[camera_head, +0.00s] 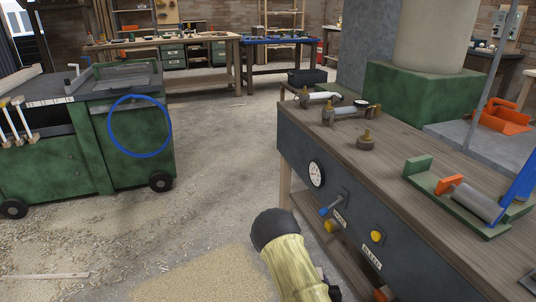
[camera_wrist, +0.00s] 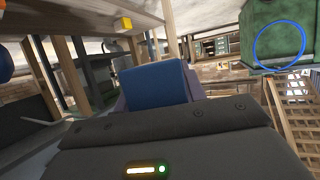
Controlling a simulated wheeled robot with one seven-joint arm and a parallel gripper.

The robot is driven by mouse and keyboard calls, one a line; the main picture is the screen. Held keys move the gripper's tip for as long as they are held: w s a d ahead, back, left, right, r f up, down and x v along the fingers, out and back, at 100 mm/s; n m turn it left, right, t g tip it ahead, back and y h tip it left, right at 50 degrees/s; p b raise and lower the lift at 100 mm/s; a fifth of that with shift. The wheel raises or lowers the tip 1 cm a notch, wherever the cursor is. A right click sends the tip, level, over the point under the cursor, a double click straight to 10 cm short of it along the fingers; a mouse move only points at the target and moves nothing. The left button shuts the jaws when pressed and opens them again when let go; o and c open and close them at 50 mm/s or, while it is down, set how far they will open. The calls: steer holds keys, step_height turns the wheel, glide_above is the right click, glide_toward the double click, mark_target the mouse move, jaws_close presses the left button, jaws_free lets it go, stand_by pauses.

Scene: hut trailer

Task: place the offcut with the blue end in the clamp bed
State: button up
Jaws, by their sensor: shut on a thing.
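My gripper (camera_wrist: 160,125) is shut on a block with a blue face (camera_wrist: 158,84) in the wrist view; this looks like the blue-ended offcut. Greyish-purple sides show beside the blue, and the rest is hidden by the gripper. In the head view the gripper and this piece cannot be made out; only my arm shows low in front of the bench. A green fixture that looks like the clamp bed (camera_head: 417,165) stands on the bench top at right. A grey cylinder (camera_head: 478,203) with an orange part (camera_head: 450,184) lies across it. A blue bar (camera_head: 522,182) rises at its right.
The wooden bench (camera_head: 395,150) has a dark front panel with a gauge (camera_head: 316,174) and blue and yellow knobs. Metal fittings (camera_head: 345,110) stand at its far end. A green cart (camera_head: 130,140) with a blue hoop stands left. The sawdust-strewn floor between is open.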

step_height(320, 180, up, 38)
steer(key=p, duration=3.6)
steer(key=shift+p, duration=0.4)
steer(key=shift+r, duration=0.1)
steer(key=s+r+p, duration=0.4)
steer(key=r+p, duration=0.7)
steer(key=p, duration=0.6)
steer(key=shift+s+r, duration=0.2)
steer(key=shift+r, duration=0.05)
